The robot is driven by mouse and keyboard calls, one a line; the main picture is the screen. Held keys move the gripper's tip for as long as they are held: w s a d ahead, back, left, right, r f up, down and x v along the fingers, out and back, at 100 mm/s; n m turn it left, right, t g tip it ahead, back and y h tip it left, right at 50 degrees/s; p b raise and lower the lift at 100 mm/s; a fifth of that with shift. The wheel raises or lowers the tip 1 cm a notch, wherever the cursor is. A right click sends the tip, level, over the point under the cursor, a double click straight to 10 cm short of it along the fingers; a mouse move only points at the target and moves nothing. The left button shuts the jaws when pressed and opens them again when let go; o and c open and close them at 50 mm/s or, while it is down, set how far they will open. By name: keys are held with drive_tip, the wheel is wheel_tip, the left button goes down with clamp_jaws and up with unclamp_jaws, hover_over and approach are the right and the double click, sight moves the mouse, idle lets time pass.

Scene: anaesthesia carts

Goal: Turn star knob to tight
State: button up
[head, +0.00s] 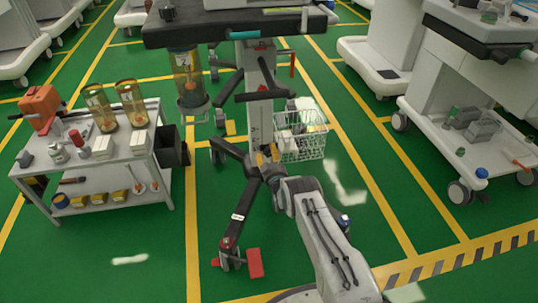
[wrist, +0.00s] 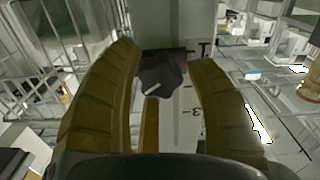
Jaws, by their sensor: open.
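The star knob (wrist: 162,75) is dark grey, with a white pointer line at its lower left. It sits on a pale post (wrist: 188,25) with printed black marks, among them a T at the upper right. In the wrist view my gripper (wrist: 165,55) is open, with its yellow-brown fingers on either side of the knob. A gap shows at the right finger; whether the left finger touches the knob I cannot tell. In the head view my gripper (head: 266,160) is at the post of the middle cart, and the knob cannot be made out there.
A white wire basket (head: 300,145) hangs right beside my gripper. The cart's dark legs (head: 240,205) and red pedal (head: 255,263) are low on its left. A side table (head: 100,155) with canisters stands left.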

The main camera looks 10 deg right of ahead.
drive_tip(key=c, duration=1)
drive_tip(key=shift+o, duration=0.2)
drive_tip(key=shift+m, duration=0.4)
drive_tip(key=shift+r+m, duration=0.1)
drive_tip(key=shift+m, duration=2.5)
drive_tip(key=o, duration=0.7)
drive_tip(key=shift+o, duration=1.1)
